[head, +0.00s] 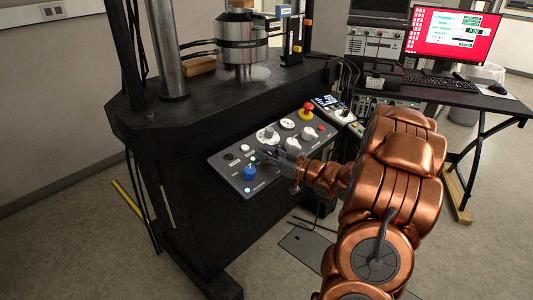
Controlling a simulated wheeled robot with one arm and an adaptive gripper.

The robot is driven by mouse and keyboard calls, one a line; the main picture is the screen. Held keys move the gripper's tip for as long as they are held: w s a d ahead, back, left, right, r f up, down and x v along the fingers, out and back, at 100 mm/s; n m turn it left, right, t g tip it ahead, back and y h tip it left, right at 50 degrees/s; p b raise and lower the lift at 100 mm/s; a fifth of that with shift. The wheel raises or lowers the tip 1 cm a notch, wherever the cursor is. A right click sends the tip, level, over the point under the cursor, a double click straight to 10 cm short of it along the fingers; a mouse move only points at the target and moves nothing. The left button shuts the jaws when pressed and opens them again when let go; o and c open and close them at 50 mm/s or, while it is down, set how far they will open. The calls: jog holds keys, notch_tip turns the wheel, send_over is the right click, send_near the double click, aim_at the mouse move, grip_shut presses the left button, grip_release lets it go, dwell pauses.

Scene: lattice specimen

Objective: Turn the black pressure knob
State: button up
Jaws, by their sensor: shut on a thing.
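My copper-coloured arm reaches from the right to a grey control panel (215,161) on the front of a black test machine. My gripper (262,157) is at the panel's lower middle, between the blue knob and the white knobs, with its fingers shut on a small dark thing. This appears to be the black pressure knob, mostly hidden by the fingers. How far the knob is turned cannot be seen.
The blue knob (250,172) sits just left of my gripper. White knobs (292,145) and a red emergency button (306,112) are close behind and right. A desk with a red-screened monitor (440,35) stands at the back right.

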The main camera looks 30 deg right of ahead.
grip_shut()
jog(key=shift+r+n+y+p, duration=0.1)
jog(key=shift+n+y+p, duration=0.45)
jog(key=shift+p, duration=0.2)
jog(key=shift+s+a+n+g+y+p, duration=0.1)
jog(key=shift+a+n+g+y+p, duration=0.05)
jog(key=shift+n+g+y+p, duration=0.8)
jog(key=n+g+y+p, duration=0.2)
jog(key=n+y, duration=0.1)
jog(key=shift+s+a+g+p, duration=0.2)
jog(key=shift+g+p, duration=0.05)
jog(key=shift+p, duration=0.1)
jog(key=shift+s+a+n+g+y+p, duration=0.1)
jog(key=shift+n+g+y+p, duration=0.2)
jog(key=shift+n+g+y, duration=0.6)
jog(key=shift+f+n+g, duration=0.2)
jog(key=shift+n+g, duration=0.1)
jog(key=shift+n, duration=0.1)
jog(key=shift+r, duration=0.1)
dwell(0.3)
